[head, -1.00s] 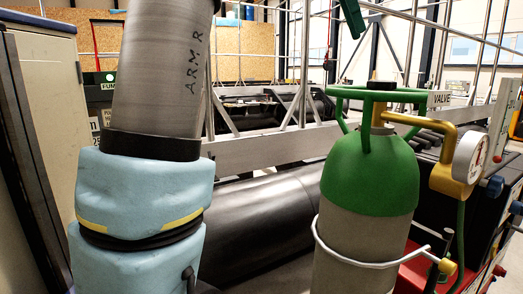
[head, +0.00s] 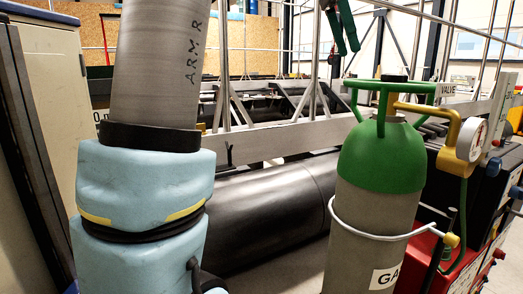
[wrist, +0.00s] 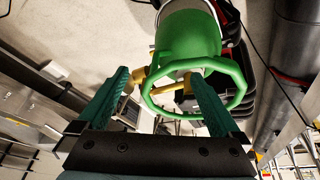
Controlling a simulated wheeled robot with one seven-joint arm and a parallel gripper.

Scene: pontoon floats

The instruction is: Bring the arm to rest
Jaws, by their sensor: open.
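My gripper shows at the top of the head view (head: 342,30), its green fingers hanging down above and left of the gas cylinder. In the wrist view my gripper (wrist: 157,75) has its two teal fingers spread apart. The green guard ring of the cylinder shows beyond and between them; I cannot tell how close it is. Nothing is seen held. My own arm, a grey link and a blue padded joint, fills the left of the head view.
The grey gas cylinder with a green shoulder (head: 381,160) stands close at right, with a gauge (head: 470,139) on a yellow fitting. A black pontoon float (head: 270,215) lies behind. A cabinet (head: 45,75) stands at far left. Metal rails and posts cross the back.

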